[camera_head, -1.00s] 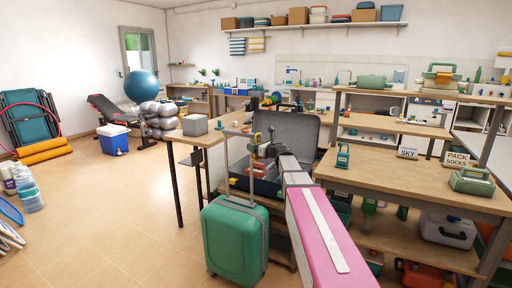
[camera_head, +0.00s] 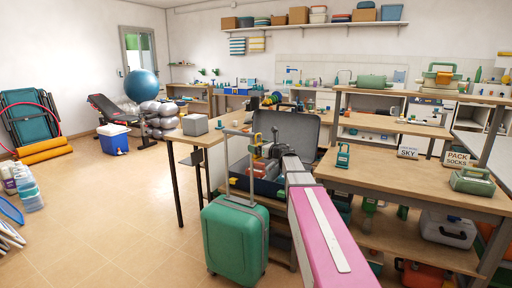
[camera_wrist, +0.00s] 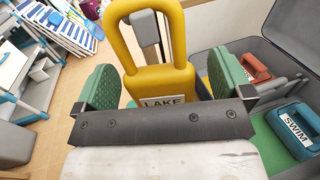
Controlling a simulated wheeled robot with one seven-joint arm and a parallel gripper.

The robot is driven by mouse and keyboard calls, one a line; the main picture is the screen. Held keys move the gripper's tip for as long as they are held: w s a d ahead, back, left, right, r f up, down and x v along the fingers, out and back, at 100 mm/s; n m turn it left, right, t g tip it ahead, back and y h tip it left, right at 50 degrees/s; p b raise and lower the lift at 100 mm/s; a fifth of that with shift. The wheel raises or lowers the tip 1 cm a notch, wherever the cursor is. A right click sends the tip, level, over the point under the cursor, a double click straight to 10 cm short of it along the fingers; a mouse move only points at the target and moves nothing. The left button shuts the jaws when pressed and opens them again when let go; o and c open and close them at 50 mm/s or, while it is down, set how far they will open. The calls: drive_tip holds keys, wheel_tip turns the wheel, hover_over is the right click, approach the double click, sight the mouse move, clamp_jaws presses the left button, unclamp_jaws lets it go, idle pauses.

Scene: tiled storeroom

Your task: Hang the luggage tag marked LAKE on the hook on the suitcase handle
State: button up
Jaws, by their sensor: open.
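The yellow luggage tag marked LAKE (camera_wrist: 165,82) stands upright in the wrist view, its loop at the top. A grey hook-like tip (camera_wrist: 146,27) shows inside the loop; whether it bears the tag's weight I cannot tell. My gripper (camera_wrist: 165,88) is open, with a green pad on each side of the tag and a gap on both sides. In the head view the tag (camera_head: 257,139) is small, near the top of the raised handle (camera_head: 238,133) of the green suitcase (camera_head: 235,238), just beyond my gripper (camera_head: 264,158). The tag's lower part is hidden behind my gripper's body.
An open grey case (camera_head: 290,130) lies on the table behind my gripper. In the wrist view it holds a teal tag marked SWIM (camera_wrist: 293,130) and a red tag (camera_wrist: 252,68). A wooden bench (camera_head: 400,185) stands to the right.

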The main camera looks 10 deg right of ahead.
drive_tip(key=v, duration=0.9)
drive_tip(key=s+d+f+m+g+h, duration=0.1)
drive_tip(key=s+d+f+m+h, duration=0.25)
drive_tip(key=f+m+h, duration=0.8)
drive_tip(key=s+d+f+m+g+h, duration=0.15)
drive_tip(key=s+f+m+h, duration=0.3)
drive_tip(key=m, duration=1.45)
drive_tip(key=s+a+f+m+g+y, duration=0.1)
drive_tip(key=s+a+f+m+g, duration=0.2)
drive_tip(key=s, duration=0.4)
drive_tip(key=s+a+f+m+g+y, duration=0.2)
drive_tip(key=s+a+f+m+g, duration=0.1)
drive_tip(key=s+f+m, duration=0.3)
drive_tip(key=s+a+f+m+g+y, duration=0.1)
drive_tip(key=s+a+f+m+g, duration=0.3)
drive_tip(key=s+f, duration=0.3)
drive_tip(key=s+g, duration=0.1)
drive_tip(key=s, duration=0.1)
drive_tip(key=shift+s+y, duration=0.3)
drive_tip(key=shift+a+g, duration=0.1)
drive_tip(key=shift+g, duration=0.15)
